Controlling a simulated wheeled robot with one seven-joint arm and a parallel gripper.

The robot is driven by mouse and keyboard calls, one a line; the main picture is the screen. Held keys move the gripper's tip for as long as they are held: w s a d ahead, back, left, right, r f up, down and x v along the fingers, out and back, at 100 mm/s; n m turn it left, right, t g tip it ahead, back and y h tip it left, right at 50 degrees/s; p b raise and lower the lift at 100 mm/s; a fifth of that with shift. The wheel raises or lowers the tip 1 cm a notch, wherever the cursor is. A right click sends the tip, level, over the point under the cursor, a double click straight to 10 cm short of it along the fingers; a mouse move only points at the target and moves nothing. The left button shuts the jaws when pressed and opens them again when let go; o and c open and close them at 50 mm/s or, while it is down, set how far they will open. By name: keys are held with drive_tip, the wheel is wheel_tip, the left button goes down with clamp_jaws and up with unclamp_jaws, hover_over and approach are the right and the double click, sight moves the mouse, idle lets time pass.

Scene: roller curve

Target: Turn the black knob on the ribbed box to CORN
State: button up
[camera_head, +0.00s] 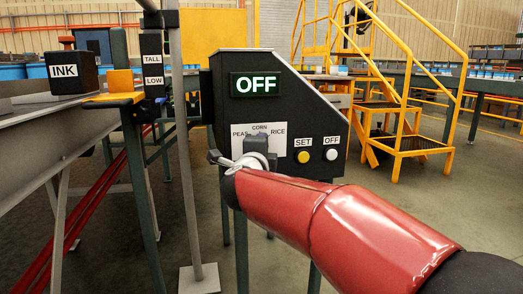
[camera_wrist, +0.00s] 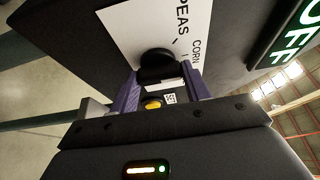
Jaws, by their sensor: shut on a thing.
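The black box (camera_head: 222,98) stands on legs in the middle of the head view. Its lit display (camera_head: 256,84) reads OFF. The white dial plate (camera_head: 240,131) carries PEAS at left, CORN at top and RICE at right; PEAS and CORN also show on the plate in the wrist view (camera_wrist: 130,25). The black knob (camera_head: 256,145) sits on this plate below CORN; it also shows in the wrist view (camera_wrist: 157,64). My gripper (camera_wrist: 160,84) is shut on the knob, with a purple finger on each side. I cannot tell which word the knob points at.
A yellow SET button (camera_head: 303,157) and a white OFF button (camera_head: 332,154) lie right of the knob, close to my red arm. A grey post (camera_head: 185,150) and a conveyor with an INK box (camera_head: 72,72) stand left. Yellow stairs (camera_head: 405,150) stand behind right.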

drive_tip(key=o, duration=1)
drive_tip(key=shift+c, duration=0.2)
drive_tip(key=s, duration=0.7)
drive_tip(key=shift+s+a, duration=0.4)
